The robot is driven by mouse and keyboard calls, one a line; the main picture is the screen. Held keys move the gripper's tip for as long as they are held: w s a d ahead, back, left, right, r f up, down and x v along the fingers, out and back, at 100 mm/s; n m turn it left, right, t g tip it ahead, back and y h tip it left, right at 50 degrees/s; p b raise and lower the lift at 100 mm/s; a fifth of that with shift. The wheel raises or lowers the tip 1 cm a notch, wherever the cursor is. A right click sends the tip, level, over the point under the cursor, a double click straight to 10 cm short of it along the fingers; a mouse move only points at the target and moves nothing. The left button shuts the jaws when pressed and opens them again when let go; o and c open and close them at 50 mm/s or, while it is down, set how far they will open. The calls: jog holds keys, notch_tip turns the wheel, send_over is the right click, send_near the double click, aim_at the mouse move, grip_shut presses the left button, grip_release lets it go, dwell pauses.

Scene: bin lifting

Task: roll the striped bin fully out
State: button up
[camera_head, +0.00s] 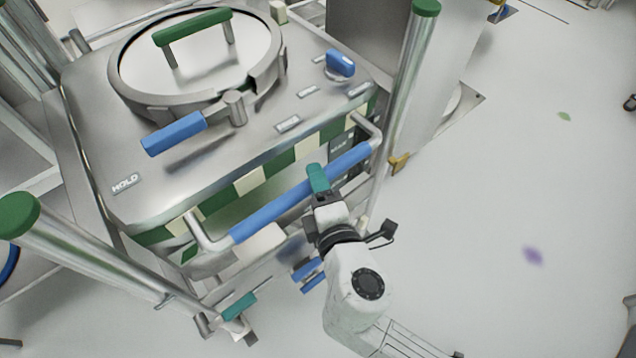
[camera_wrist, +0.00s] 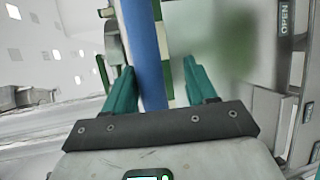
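The striped bin (camera_head: 222,193) is a steel box with a green and cream checked band, a round lid (camera_head: 205,50) with a green handle, and a blue lever (camera_head: 174,133). A blue push bar (camera_head: 270,214) runs along its near side. My gripper (camera_head: 318,180) is at the bar, right of its middle. In the wrist view, the teal fingers of my gripper (camera_wrist: 158,75) stand apart, with the blue bar (camera_wrist: 142,45) between them, nearer the left finger. A clear gap shows on the right. I cannot tell whether the left finger touches the bar.
A steel post with a green cap (camera_head: 412,75) stands right of the bin, and another green-capped post (camera_head: 90,245) stands at its near left corner. A blue knob (camera_head: 340,62) sits on the bin top. A teal pedal-like part (camera_head: 239,306) is low in front. Open floor (camera_head: 500,200) lies right.

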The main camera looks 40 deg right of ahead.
jog(key=shift+r, duration=0.15)
jog(key=b+v, duration=0.2)
jog(key=v, duration=0.8)
jog(key=shift+s+a, duration=0.2)
jog(key=shift+s, duration=0.15)
jog(key=shift+a, duration=0.1)
